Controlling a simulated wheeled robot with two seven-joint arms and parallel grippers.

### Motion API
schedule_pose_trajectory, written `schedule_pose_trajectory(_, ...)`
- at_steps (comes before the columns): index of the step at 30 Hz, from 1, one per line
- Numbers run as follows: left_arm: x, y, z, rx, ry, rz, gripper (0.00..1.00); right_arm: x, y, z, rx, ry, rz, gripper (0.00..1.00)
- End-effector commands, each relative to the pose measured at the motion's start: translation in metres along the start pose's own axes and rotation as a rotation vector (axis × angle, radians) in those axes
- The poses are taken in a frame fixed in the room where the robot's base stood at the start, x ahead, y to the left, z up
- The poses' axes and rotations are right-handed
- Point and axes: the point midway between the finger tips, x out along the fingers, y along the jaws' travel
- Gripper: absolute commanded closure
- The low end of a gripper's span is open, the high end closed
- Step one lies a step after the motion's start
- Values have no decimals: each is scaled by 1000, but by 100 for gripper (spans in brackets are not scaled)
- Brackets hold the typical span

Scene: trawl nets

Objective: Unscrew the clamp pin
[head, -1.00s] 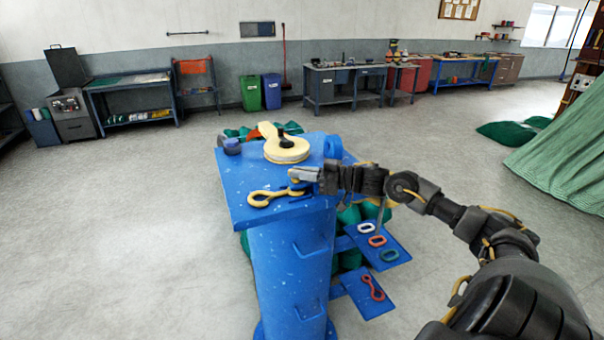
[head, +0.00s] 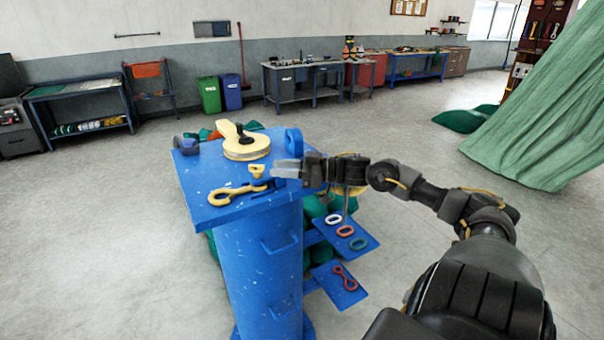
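A small yellow winged piece, which looks like the clamp pin (head: 257,171), stands near the front right part of the blue post's top plate (head: 195,178). A yellow hook-shaped piece (head: 232,195) with a ring end lies in front of it, close to the plate's front edge. My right gripper (head: 276,169) reaches in from the right at plate height. Its pale fingertips are just right of the yellow pin. I cannot tell whether they touch it or how far apart they are. My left gripper is out of view.
A round cream-yellow block (head: 246,148) with a dark knob sits at the back of the plate. A blue lug (head: 293,142) stands at the back right corner. Lower blue shelves hold coloured links (head: 345,231) and a red hook (head: 345,278). Open floor lies left.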

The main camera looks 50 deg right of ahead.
Motion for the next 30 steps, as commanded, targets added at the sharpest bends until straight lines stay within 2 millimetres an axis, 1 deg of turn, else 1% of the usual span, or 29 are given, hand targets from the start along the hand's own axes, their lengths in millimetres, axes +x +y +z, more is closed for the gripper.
schedule_pose_trajectory(1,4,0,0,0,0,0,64,-7,0,4,2,-4,0,68)
schedule_pose_trajectory(6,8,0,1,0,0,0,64,-28,0,3,3,-3,1,68)
schedule_pose_trajectory(13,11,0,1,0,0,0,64,-50,0,2,2,-1,0,68)
schedule_pose_trajectory(18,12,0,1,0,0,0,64,-55,0,1,2,-1,-1,68)
schedule_pose_trajectory(30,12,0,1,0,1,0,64,-56,0,0,1,-1,0,68)
